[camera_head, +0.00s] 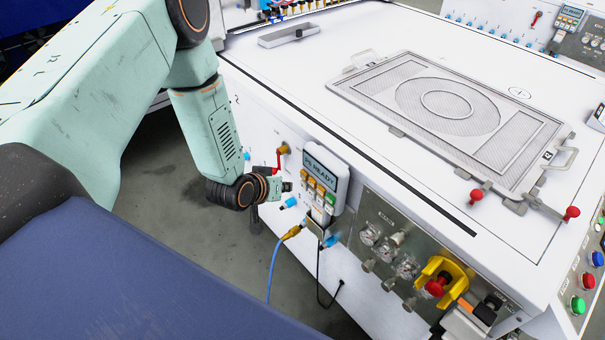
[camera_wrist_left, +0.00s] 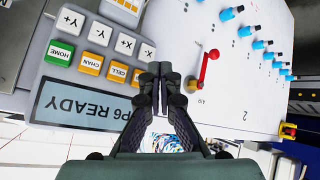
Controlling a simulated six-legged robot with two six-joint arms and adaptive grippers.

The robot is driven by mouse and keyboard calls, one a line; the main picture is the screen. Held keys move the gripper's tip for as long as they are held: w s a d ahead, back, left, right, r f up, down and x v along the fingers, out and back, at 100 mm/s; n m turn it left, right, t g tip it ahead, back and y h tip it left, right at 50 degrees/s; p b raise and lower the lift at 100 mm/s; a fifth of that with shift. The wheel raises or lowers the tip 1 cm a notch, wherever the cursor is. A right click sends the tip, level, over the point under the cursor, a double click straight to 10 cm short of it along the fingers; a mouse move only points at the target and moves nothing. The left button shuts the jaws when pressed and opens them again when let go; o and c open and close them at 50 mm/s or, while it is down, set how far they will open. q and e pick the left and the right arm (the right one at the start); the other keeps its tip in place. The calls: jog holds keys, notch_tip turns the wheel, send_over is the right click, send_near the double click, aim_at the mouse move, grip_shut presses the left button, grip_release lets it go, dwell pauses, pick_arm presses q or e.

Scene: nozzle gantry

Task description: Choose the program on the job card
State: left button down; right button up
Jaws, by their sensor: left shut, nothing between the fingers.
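The control pendant (camera_head: 322,178) is mounted on the front face of the white machine. Its grey display (camera_wrist_left: 82,105) reads "P6 READY" in the left wrist view. Its keys include a green HOME key (camera_wrist_left: 60,53), orange CHAN (camera_wrist_left: 90,63) and CELL (camera_wrist_left: 117,71) keys, and white X and Y keys (camera_wrist_left: 98,33). My left gripper (camera_head: 288,187) is shut and empty, just left of the pendant. In the wrist view its fingertips (camera_wrist_left: 161,76) are beside the keypad, near the CELL key; I cannot tell whether they touch. I cannot make out a job card. My right gripper is out of view.
A red lever (camera_head: 279,160) and blue fittings sit left of the pendant. Below it are a yellow plug and blue cable (camera_head: 273,262). Right of it is a gauge panel with a red knob in a yellow guard (camera_head: 438,283). A framed mesh screen (camera_head: 400,90) lies on top.

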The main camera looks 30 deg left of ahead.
pick_arm(q)
jog(key=s, duration=0.1)
jog(key=s+a+p, duration=0.1)
jog(key=shift+s, duration=0.35)
dwell(0.4)
jog(key=s+d+f+m+g+b, duration=0.1)
jog(key=s+d+f+g+b, duration=0.1)
jog(key=s, duration=0.8)
jog(key=s+d+f+g+b, duration=0.2)
jog(key=s+d+f+g, duration=0.1)
jog(key=s, duration=0.7)
jog(key=s+d+f+m+g+b, duration=0.1)
jog(key=s+d+f+g+b, duration=0.1)
jog(key=s, duration=0.7)
jog(key=shift+s+d+f+m+g+y, duration=0.35)
jog(key=shift+d+f+g, duration=0.4)
jog(key=shift+f+g, duration=0.35)
jog(key=shift+r, duration=0.15)
